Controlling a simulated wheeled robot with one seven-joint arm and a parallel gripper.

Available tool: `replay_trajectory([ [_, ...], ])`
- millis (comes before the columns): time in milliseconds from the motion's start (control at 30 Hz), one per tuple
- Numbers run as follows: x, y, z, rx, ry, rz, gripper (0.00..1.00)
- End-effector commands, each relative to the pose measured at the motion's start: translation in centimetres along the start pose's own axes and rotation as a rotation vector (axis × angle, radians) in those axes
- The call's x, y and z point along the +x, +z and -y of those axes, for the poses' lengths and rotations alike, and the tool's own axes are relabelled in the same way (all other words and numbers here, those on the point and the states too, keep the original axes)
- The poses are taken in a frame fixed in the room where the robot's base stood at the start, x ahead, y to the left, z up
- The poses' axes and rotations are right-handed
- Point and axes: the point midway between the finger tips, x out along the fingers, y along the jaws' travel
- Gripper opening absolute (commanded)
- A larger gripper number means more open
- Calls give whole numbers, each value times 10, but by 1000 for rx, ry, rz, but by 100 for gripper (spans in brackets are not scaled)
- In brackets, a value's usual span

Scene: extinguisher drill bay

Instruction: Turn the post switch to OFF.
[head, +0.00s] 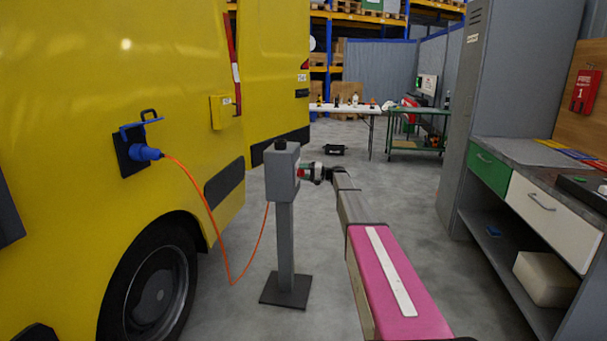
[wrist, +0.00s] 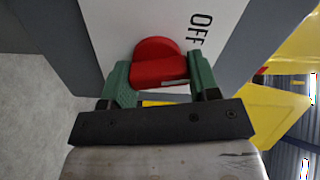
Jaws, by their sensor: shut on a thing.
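The post switch is a grey box (head: 281,177) on a grey post standing beside the yellow van. Its red knob (wrist: 160,62) sits on the light front plate in the wrist view, with the black word OFF (wrist: 197,30) printed sideways to its upper right. My gripper (wrist: 160,72) is shut on the red knob, with one green finger on each side. In the head view my gripper (head: 309,172) reaches the box's right face. The knob's pointing direction is unclear; my gripper hides its lower part.
The yellow van (head: 130,70) stands close on the left. An orange cable (head: 213,222) runs from its blue plug (head: 146,153) to the post. A workbench (head: 520,160) and a grey locker (head: 510,80) stand on the right. The floor between is mostly clear.

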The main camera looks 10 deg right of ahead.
Motion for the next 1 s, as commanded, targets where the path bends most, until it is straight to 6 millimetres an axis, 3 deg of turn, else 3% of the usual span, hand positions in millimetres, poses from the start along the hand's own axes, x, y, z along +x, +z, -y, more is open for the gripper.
replay_trajectory([
  [500,-1,2,0,-398,1,1,32],
  [1000,-1,3,1,-515,2,1,32],
])
